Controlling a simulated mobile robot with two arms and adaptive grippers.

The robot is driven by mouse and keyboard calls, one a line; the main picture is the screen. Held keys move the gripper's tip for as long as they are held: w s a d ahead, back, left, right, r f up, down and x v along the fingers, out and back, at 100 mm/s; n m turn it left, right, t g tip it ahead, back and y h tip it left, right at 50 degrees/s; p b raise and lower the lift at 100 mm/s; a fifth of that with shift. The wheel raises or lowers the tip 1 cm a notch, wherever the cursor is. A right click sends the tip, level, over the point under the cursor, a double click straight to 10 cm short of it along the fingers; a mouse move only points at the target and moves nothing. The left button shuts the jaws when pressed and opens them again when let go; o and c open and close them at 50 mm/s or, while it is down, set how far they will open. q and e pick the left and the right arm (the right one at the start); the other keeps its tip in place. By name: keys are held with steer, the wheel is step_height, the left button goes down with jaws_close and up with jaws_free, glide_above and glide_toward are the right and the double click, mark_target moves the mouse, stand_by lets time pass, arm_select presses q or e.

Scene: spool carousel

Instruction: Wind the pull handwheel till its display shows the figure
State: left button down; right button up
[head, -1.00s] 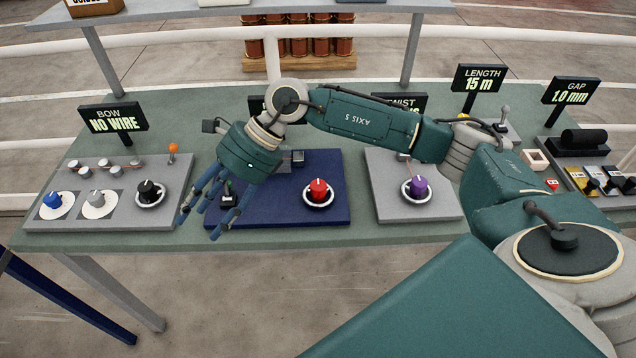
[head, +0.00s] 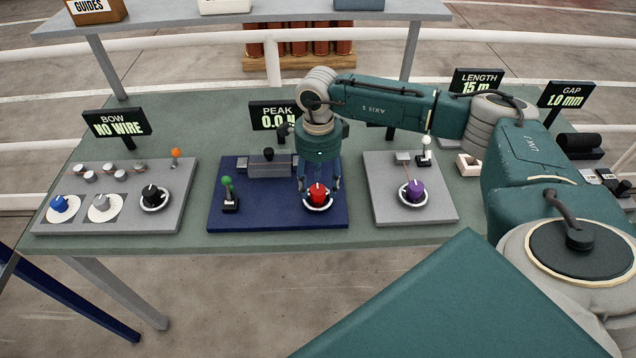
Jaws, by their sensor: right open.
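The red-capped handwheel (head: 318,193) with a pale ring sits at the front right of the dark blue panel (head: 275,217) in the head view. Behind that panel the PEAK display (head: 272,117) reads 0.0 and a partly covered unit; my right gripper's arm hides its right side. My right gripper (head: 318,184) points down over the red handwheel with its fingers open on either side of the red cap. I cannot tell whether the fingers touch it. My left gripper is not in view.
A green-topped lever (head: 229,196) stands left of the red wheel, and a grey clamp-like unit (head: 268,164) behind it. Grey panels carry a black-capped wheel (head: 153,196) at left and a purple-capped wheel (head: 415,191) at right. The BOW display (head: 116,123) reads NO WIRE.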

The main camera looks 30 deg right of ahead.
steer(key=shift+f, duration=1)
steer(key=shift+c, duration=0.2)
steer(key=c, duration=1.1)
